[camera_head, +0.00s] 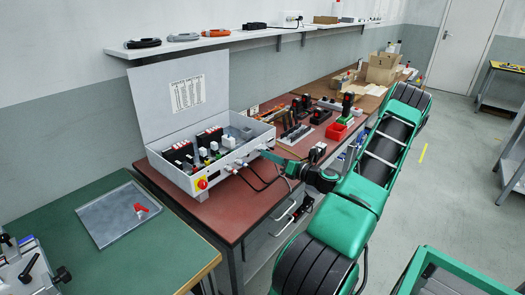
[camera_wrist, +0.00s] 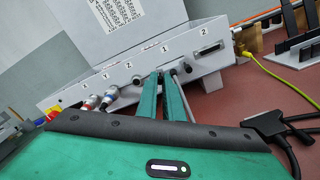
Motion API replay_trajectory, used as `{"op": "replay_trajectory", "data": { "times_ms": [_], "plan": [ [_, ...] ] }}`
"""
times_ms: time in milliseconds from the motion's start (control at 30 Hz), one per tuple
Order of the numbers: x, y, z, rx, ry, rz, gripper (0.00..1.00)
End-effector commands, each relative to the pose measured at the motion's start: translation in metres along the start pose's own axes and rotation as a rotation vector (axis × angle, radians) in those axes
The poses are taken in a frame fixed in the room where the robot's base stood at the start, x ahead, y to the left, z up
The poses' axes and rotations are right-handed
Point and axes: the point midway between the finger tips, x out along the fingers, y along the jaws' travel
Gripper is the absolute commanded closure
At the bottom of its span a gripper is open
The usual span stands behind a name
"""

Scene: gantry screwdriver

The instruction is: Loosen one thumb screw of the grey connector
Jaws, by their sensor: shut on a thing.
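The grey connector (camera_wrist: 186,67) sits at the front panel of the open grey box (camera_head: 215,165), below the label "1". It is small and partly hidden by my fingers. My gripper (camera_wrist: 163,74) reaches the panel with two long green fingers, shut on a thumb screw at the connector's left side. The screw itself is mostly covered by the fingertips. In the head view my gripper (camera_head: 264,152) is at the box's right front side, and the connector is too small to make out.
An empty D-shaped socket (camera_wrist: 210,51) is under label "2". Round plugs (camera_wrist: 108,97) sit left of my fingers. A black plug with cables (camera_wrist: 268,124) lies on the red bench at right. A yellow cable (camera_wrist: 270,72) runs behind it. A tray (camera_head: 118,213) is on the green bench.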

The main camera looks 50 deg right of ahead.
Motion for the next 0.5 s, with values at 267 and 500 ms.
{"op": "replay_trajectory", "data": {
  "times_ms": [267,500],
  "plan": [
    [0.0005,-0.0005,-0.0011,-0.179,0.003,-0.001,1.0],
    [0.0005,-0.0005,-0.0009,-0.378,0.002,-0.001,1.0]
  ]
}}
